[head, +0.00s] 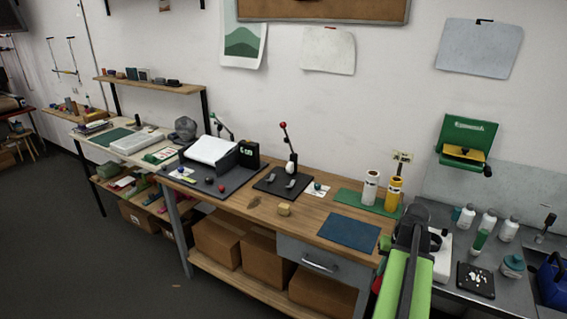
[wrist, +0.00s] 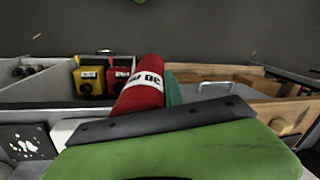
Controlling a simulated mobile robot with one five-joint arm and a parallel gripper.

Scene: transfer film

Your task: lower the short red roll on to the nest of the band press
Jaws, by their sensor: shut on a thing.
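A red roll (wrist: 138,92) with a white printed label shows in the wrist view, tilted in the picture. It lies just beyond the dark jaw bar of my gripper (wrist: 155,121), which is shut on it. The jaws hide the roll's near end. In the head view my green and black arm (head: 405,265) reaches over the right end of the wooden bench, and I cannot make out the held roll clearly. A lever press with a red knob (head: 283,125) stands on a black base (head: 268,184) mid-bench. I cannot tell whether it is the band press. No nest is clearly visible.
A white roll (head: 371,188) and a yellow roll (head: 393,194) stand on a green mat (head: 350,201). A blue mat (head: 348,232) lies bare in front. A white stand (head: 442,262) and several bottles are right of my arm. A paper machine (head: 213,150) is at left.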

